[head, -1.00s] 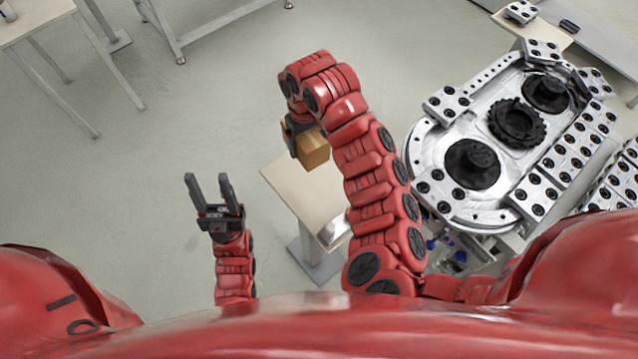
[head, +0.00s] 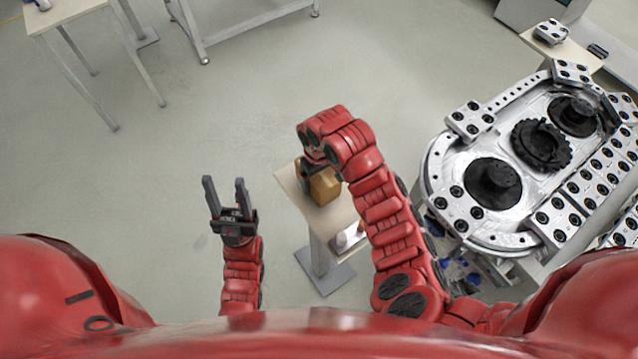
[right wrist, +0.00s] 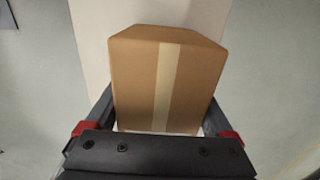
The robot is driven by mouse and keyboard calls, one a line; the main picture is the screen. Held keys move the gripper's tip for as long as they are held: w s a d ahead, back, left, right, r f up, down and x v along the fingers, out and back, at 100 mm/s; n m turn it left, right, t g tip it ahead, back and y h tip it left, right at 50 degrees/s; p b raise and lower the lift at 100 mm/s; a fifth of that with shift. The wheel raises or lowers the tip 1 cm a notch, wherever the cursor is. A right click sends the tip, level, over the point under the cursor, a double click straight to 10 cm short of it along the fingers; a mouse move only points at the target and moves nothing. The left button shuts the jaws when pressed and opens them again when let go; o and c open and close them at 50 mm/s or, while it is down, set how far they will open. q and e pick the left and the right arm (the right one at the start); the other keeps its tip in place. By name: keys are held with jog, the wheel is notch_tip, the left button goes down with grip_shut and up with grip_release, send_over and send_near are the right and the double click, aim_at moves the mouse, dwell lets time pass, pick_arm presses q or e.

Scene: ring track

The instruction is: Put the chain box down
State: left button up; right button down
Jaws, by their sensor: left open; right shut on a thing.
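The chain box (head: 326,185) is a brown cardboard box with a pale tape strip. In the head view it is over the far part of a small light table (head: 290,180). My right gripper (head: 312,180) is shut on it, partly hidden by my right arm. In the right wrist view the box (right wrist: 140,85) sits between the two fingers, with the pale tabletop (right wrist: 92,45) behind it. I cannot tell whether the box touches the tabletop. My left gripper (head: 225,195) is open and empty, left of the table.
A white item (head: 346,240) lies on the near part of the small table. The metal ring track (head: 440,150) with black round parts stands to the right. Other tables (head: 70,12) stand at the back left. The floor on the left is clear.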

jog(key=shift+f, duration=0.75)
jog(key=shift+f, duration=0.15)
grip_release()
